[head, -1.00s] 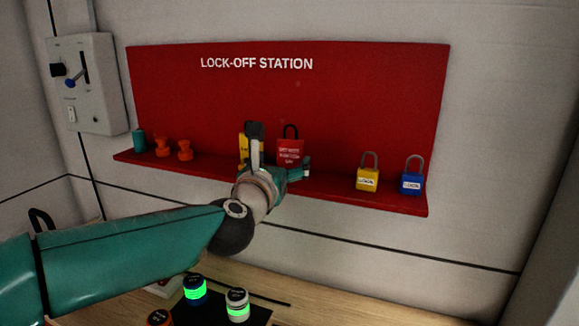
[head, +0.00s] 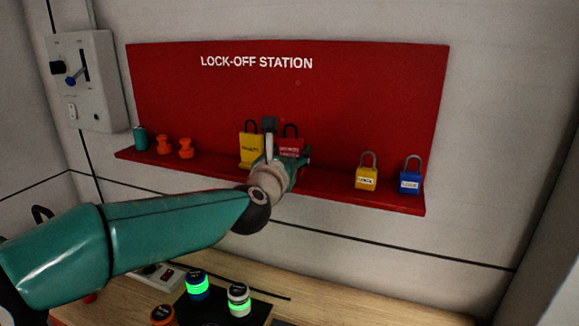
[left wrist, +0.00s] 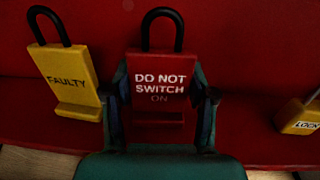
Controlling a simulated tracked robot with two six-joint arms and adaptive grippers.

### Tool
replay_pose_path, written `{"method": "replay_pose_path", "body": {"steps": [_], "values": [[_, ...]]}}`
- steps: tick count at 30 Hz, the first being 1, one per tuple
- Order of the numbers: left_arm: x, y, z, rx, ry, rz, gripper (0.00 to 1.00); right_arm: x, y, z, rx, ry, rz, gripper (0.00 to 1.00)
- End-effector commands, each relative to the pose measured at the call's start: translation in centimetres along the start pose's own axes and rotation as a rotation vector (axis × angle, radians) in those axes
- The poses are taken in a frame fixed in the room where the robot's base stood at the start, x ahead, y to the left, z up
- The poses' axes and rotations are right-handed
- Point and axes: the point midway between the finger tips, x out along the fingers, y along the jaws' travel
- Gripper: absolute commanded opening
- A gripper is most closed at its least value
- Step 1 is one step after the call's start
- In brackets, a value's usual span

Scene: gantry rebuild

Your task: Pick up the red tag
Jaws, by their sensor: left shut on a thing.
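The red tag (left wrist: 158,72), lettered "DO NOT SWITCH ON" with a black loop on top, stands on the red shelf in the left wrist view. My left gripper (left wrist: 163,103) has a finger on each side of it and is shut on it. In the head view the red tag (head: 291,147) shows behind my left gripper (head: 286,165), which hides its lower part. My right gripper is not in view.
A yellow "FAULTY" tag (head: 249,150) stands close on the left. A yellow padlock (head: 366,175) and a blue padlock (head: 410,179) stand farther right on the shelf (head: 330,186). Orange pieces (head: 164,145) and a teal cylinder (head: 140,139) are at the left end.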

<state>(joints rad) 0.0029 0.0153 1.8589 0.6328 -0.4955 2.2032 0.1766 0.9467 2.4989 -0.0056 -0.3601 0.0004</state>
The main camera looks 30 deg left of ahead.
Motion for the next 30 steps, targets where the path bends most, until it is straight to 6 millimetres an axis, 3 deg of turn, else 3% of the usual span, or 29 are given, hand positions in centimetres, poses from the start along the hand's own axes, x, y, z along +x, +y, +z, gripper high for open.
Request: {"method": "replay_pose_path", "body": {"steps": [11, 24, 30], "values": [[0.0, 0.0, 0.8, -0.001, -0.002, 0.000, 0.20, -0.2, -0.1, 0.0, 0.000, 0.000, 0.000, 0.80], [0.0, -0.1, 8.6, -0.003, -0.003, -0.001, 0.20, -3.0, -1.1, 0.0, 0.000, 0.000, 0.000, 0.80], [0.0, -0.1, 10.1, -0.001, -0.002, -0.001, 0.20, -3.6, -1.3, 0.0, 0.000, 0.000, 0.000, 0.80]]}}
